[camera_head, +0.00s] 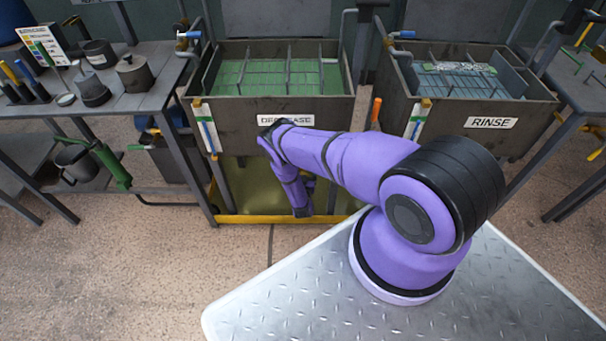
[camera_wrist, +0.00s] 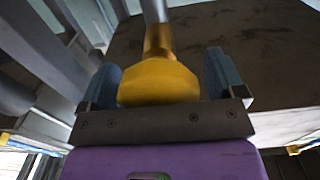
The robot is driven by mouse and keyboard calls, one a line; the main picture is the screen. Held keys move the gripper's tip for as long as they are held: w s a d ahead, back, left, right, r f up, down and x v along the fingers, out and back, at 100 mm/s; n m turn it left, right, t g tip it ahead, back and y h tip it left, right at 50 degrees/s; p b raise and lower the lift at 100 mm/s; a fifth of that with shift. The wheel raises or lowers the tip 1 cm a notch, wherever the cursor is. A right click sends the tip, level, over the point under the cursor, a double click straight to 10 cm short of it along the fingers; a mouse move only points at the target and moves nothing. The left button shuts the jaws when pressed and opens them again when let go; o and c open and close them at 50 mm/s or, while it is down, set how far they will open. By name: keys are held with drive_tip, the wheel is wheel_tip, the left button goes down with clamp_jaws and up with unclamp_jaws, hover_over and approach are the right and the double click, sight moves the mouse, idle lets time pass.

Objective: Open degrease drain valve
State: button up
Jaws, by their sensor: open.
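The degrease tank (camera_head: 270,110) stands in the middle of the head view, with a "DEGREASE" label on its front, partly covered by my arm. My arm reaches down in front of it, and the drain valve is not visible there. In the wrist view a brass fitting (camera_wrist: 158,82) sits at the end of a grey pipe (camera_wrist: 154,12). It looks like part of the drain valve; a handle cannot be made out. My gripper (camera_wrist: 162,64) is open, with one blue finger on each side of the brass fitting. Contact cannot be told.
The rinse tank (camera_head: 480,100) stands to the right. A yellow-edged tray (camera_head: 240,219) lies below the degrease tank. A bench (camera_head: 140,98) with pots and tools is at the left. A dark panel (camera_wrist: 250,55) fills the right of the wrist view. The floor in front is clear.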

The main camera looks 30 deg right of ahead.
drive_tip(key=c, duration=0.9)
